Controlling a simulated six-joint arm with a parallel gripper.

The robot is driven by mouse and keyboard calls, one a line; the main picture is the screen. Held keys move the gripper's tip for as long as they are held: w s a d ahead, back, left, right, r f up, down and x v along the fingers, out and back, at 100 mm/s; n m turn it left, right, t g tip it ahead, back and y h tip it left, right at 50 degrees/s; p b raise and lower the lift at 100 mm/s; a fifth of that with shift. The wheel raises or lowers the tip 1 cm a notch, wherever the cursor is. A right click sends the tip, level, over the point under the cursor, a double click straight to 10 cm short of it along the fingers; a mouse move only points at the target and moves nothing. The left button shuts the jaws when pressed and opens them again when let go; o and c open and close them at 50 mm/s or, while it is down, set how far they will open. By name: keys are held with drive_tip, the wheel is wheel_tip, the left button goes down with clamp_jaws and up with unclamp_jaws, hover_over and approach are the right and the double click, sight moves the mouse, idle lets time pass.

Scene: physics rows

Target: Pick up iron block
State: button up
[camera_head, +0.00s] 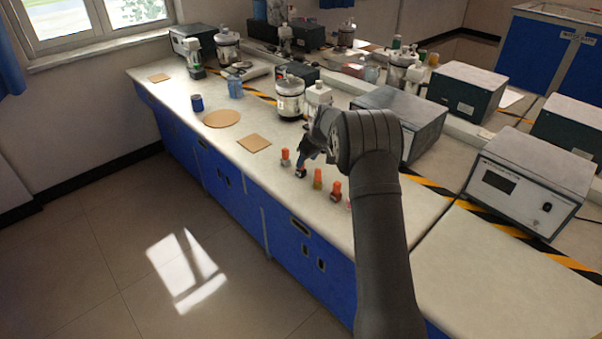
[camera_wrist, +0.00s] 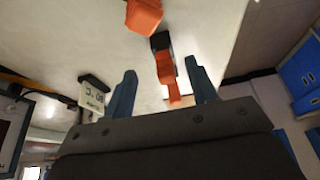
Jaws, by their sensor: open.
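Several small metal blocks with orange tops stand in a row on the white bench, near its front edge. A dark block (camera_wrist: 160,41) with an orange part lies ahead of the gap between my fingers in the wrist view. In the head view, a block (camera_head: 301,172) is right at my fingertips, partly hidden by them. I cannot tell by look which block is iron. My gripper (camera_head: 303,161) is open, low over the row; its two blue-grey fingers also show in the wrist view (camera_wrist: 163,84), apart, with nothing clearly gripped.
A square board (camera_head: 254,143) and a round board (camera_head: 221,118) lie to the left. A grey instrument box (camera_head: 400,118) stands behind my arm.

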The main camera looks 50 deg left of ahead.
drive_tip(key=shift+s+a+x, duration=0.1)
drive_tip(key=shift+a+x, duration=0.05)
drive_tip(key=shift+x, duration=1.4)
drive_tip(key=shift+s+a+x, duration=0.1)
drive_tip(key=shift+a+x, duration=0.1)
drive_tip(key=shift+x, duration=1.35)
drive_tip(key=shift+r, duration=0.1)
clamp_jaws()
drive_tip(key=shift+r, duration=0.1)
